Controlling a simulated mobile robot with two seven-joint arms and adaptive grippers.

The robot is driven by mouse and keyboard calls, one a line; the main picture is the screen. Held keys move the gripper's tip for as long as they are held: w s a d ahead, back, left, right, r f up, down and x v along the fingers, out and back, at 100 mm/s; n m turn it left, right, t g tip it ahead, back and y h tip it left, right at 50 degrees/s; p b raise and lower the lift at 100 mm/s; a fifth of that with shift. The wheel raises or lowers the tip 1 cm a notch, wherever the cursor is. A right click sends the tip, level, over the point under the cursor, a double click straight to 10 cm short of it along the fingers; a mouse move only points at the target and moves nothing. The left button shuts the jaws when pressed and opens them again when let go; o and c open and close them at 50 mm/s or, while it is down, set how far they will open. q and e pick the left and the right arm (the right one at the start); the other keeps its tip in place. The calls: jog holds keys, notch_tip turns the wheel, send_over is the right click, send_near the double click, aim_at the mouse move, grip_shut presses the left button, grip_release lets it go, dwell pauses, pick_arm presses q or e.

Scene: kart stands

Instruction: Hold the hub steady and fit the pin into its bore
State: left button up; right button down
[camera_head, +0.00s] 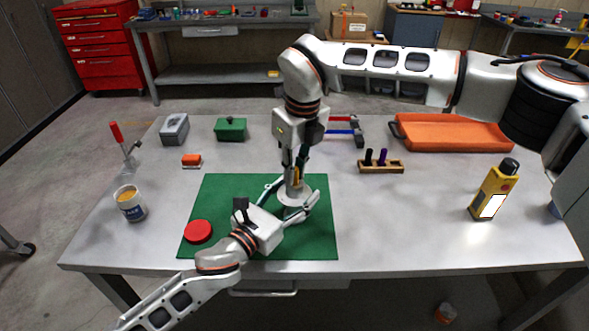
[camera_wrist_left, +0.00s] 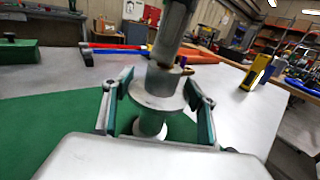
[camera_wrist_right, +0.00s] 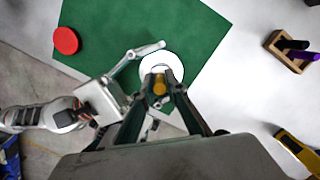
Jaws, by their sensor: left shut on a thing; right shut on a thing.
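The grey flanged hub (camera_head: 292,196) stands upright on the green mat (camera_head: 215,213). My right gripper (camera_head: 295,172) points down directly above the hub, shut on the yellow pin (camera_wrist_right: 159,88). The pin (camera_head: 297,176) hangs roughly upright over the hub's middle. In the right wrist view the hub's pale disc (camera_wrist_right: 158,64) shows around the pin. My right fingers cover most of the pin and the bore. I cannot tell whether the pin's lower end is inside the bore.
A red disc (camera_head: 198,231) lies on the mat at left.

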jog(key=c, duration=1.9)
grip_release()
jog(key=r, duration=0.8)
jog(key=s+d+r, duration=0.1)
jog(key=r, duration=0.3)
pick_arm(q)
jog(key=o, duration=1.5)
